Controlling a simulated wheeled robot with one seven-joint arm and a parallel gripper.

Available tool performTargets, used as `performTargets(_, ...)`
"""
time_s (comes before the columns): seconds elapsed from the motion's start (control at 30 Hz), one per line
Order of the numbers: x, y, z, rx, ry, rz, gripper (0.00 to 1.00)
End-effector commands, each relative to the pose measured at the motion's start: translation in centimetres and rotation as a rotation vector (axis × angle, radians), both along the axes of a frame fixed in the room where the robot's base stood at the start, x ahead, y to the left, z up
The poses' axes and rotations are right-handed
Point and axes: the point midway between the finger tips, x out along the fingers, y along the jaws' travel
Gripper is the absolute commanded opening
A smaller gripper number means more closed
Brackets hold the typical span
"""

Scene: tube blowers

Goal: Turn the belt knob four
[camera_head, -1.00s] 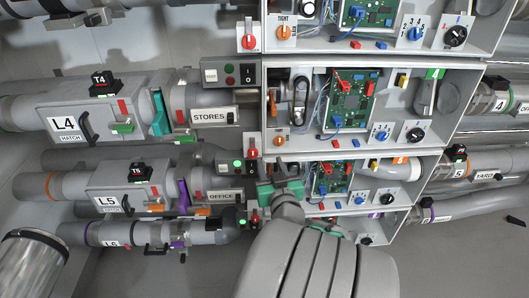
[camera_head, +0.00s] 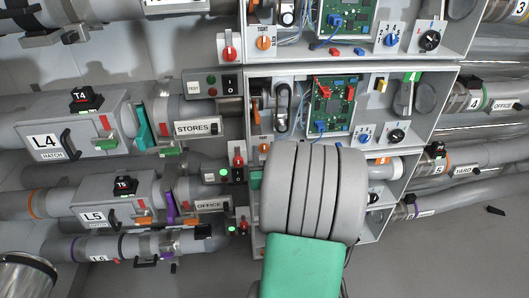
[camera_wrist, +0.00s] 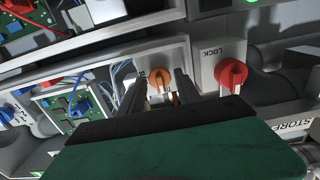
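The orange belt knob four (camera_wrist: 160,76) sits on a pale plate in the wrist view. In the head view its orange dial (camera_head: 265,146) shows just above my arm, at the lower left corner of the unit four box. My gripper (camera_wrist: 160,88) has its two dark fingers apart, one on each side of the orange knob. I cannot tell whether they touch it. In the head view my gripper is mostly hidden behind my grey wrist.
A red knob marked LOCK (camera_wrist: 231,74) stands close beside the orange knob. The lower box is partly covered by my arm.

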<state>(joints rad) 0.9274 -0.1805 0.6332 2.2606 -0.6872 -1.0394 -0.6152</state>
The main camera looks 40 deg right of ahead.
Motion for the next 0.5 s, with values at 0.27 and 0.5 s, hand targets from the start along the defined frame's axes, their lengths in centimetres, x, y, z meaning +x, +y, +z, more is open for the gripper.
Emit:
performTargets(0.27, -0.04, -0.01, -0.03, 0.001, 0.001, 0.0, 0.23)
performTargets(0.5, -0.05, 0.0, -0.03, 0.001, 0.001, 0.0, 0.04)
